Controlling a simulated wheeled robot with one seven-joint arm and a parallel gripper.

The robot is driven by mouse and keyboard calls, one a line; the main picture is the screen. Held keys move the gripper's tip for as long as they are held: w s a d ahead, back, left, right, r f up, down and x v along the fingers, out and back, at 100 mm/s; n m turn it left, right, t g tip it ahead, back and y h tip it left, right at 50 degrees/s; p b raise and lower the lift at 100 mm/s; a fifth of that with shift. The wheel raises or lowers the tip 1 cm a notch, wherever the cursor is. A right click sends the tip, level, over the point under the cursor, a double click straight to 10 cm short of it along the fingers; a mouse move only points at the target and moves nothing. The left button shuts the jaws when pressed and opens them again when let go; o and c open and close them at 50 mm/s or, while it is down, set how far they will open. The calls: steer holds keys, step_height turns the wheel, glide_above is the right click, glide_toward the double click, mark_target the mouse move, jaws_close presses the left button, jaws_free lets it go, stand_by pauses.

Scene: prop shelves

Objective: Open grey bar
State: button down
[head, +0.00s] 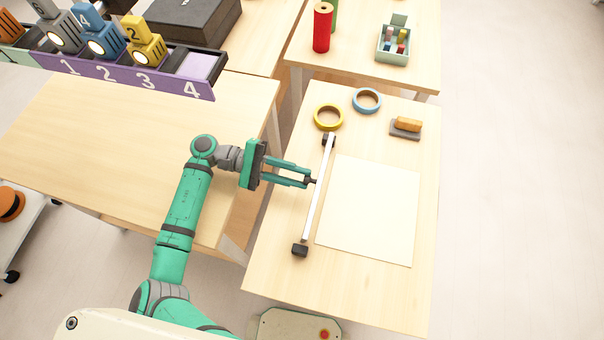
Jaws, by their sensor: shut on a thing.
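The grey bar (319,194) is a long, thin, pale bar with a black block at each end. It lies lengthwise on the right-hand table, along the left edge of a cream sheet (369,210). My green gripper (308,181) reaches in from the left at the bar's middle. Its fingertips are shut on a small dark knob at the bar's left side. The fingertips partly hide the knob.
A yellow tape roll (328,117), a blue tape roll (367,100) and an orange-topped block (407,126) lie beyond the bar. A purple numbered rack (120,75) stands upper left. The table's right edge strip is clear.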

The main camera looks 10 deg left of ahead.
steer(key=shift+w+a+f+h, duration=0.1)
steer(key=shift+a+f+h, duration=0.1)
steer(key=shift+h, duration=0.2)
steer(key=c, duration=1.5)
jaws_free()
steer(key=shift+c, duration=0.2)
steer(key=shift+r, duration=0.45)
steer(key=s+d+r, duration=0.2)
steer(key=s+r, duration=1)
steer(key=s, duration=0.1)
steer(key=shift+s+d, duration=0.2)
steer(key=shift+s, duration=0.2)
